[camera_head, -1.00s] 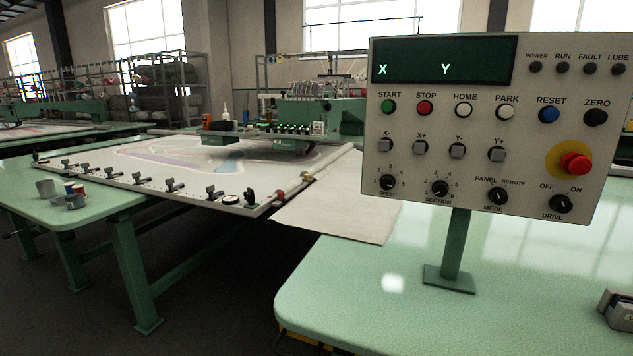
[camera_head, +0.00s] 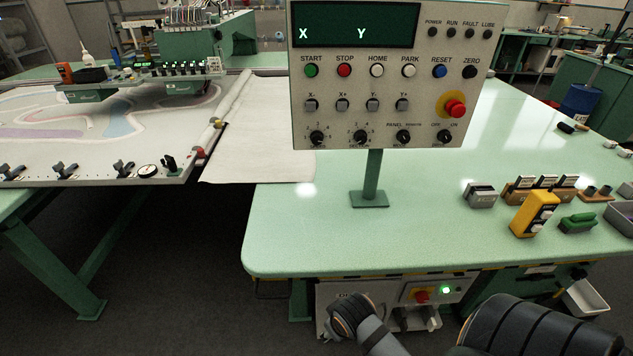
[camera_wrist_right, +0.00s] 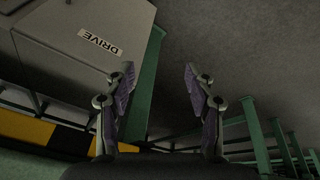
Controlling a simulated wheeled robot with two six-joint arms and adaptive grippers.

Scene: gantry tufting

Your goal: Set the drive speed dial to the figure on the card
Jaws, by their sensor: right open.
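The control panel (camera_head: 395,75) stands on a green post on the table. Its lower row has a black speed dial (camera_head: 317,137) at the left end; its marks are too small to read. In the right wrist view a grey box with a "DRIVE" label (camera_wrist_right: 100,43) is at upper left. My right gripper (camera_wrist_right: 160,85) is open and empty, apart from that box. I cannot identify the card. My left gripper is not in view.
The green table (camera_head: 290,235) is clear at its front left. A yellow device (camera_head: 535,214), a green-handled thing (camera_head: 577,222) and a grey block (camera_head: 480,196) stand at its right. A tufting frame (camera_head: 100,170) is at left. Yellow-black striping (camera_wrist_right: 40,133) lies near my right gripper.

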